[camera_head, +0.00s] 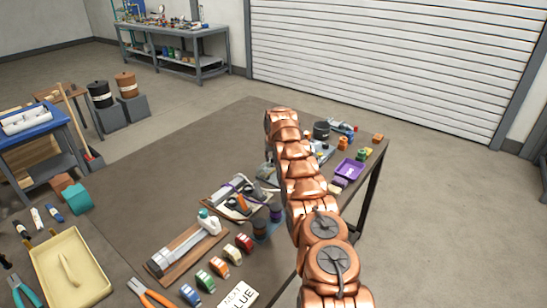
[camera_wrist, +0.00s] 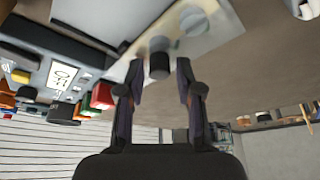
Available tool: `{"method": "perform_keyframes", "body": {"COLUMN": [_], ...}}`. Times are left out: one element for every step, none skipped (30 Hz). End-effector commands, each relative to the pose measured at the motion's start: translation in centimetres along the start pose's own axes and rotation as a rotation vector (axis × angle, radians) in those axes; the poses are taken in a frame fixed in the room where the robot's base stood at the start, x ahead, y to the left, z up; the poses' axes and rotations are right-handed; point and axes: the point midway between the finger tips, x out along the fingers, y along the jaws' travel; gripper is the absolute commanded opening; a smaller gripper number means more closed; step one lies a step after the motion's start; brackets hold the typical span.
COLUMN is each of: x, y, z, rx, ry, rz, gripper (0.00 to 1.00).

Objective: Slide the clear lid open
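My gripper (camera_wrist: 160,75) is open in the wrist view, its two dark fingers spread. A dark knob-like cylinder (camera_wrist: 159,66) shows between the fingertips, with a gap on each side. Behind it is a pale plate (camera_wrist: 222,24) with round grey parts on it. I cannot tell whether this plate or anything on it is the clear lid. In the head view, my copper arm reaches over the table and hides my gripper and what lies under it. No clear lid can be made out there.
The brown table (camera_head: 150,170) holds a cream tray (camera_head: 70,268), orange pliers (camera_head: 152,292), a wooden board with a pale fixture (camera_head: 187,245), and several coloured blocks. A purple tray (camera_head: 349,170) lies right of my arm. The table's far left part is clear.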

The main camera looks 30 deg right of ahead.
Motion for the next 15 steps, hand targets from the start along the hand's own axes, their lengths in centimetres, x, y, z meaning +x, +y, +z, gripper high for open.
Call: {"method": "perform_keyframes", "body": {"x": [0.0,0.0,0.0,0.01,0.01,0.0,0.01,0.01,0.01,0.01,0.01,0.01,0.01,0.0,0.0], "y": [0.01,0.01,0.0,0.0,0.0,0.0,-0.01,-0.01,-0.01,-0.02,-0.02,-0.02,-0.02,-0.03,-0.03], "z": [0.0,0.0,0.0,0.0,0.0,0.0,0.0,0.0,0.01,0.01,0.01,0.01,0.01,0.0,0.0], "rx": [0.0,0.0,0.0,0.0,0.0,0.0,0.0,0.0,0.0,0.0,0.0,0.0,0.0,0.0,0.0], "ry": [0.0,0.0,0.0,0.0,0.0,0.0,0.0,0.0,0.0,0.0,0.0,0.0,0.0,0.0,0.0], "rz": [0.0,0.0,0.0,0.0,0.0,0.0,0.0,0.0,0.0,0.0,0.0,0.0,0.0,0.0,0.0], "gripper": [0.27,0.24,0.2,0.17,0.14,0.09,0.06,0.03,0.0,0.0,0.0,0.0,0.0,0.0,0.0]}}
